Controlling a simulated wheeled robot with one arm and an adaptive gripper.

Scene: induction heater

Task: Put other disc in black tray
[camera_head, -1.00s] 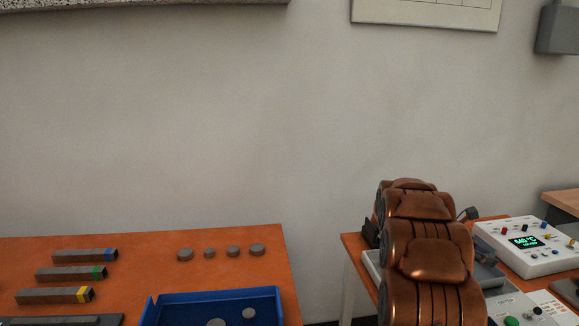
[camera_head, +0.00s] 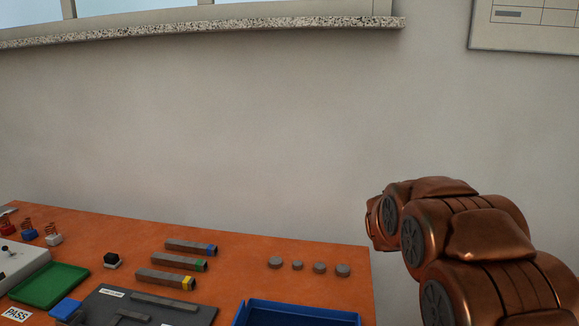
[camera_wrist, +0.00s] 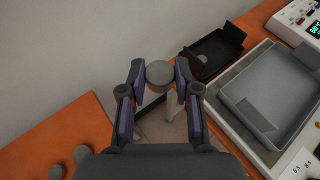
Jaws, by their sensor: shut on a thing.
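My gripper (camera_wrist: 160,76) is shut on a round grey disc (camera_wrist: 159,72), gripped between its two fingertips in the wrist view. The disc is held above the gap between two orange tables. The black tray (camera_wrist: 232,38) stands ahead and to the right of the gripper, apart from it. A small dark round thing (camera_wrist: 201,59), perhaps a disc, shows inside the tray near its left side. In the head view my arm is at the right and my gripper is hidden.
A larger grey tray (camera_wrist: 294,80) stands right of the gripper, beside a device with a green display (camera_wrist: 314,28). The orange table (camera_head: 330,258) holds several grey discs (camera_head: 319,268), three bars (camera_head: 178,262), a blue tray (camera_head: 300,308) and a green tray (camera_head: 50,286).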

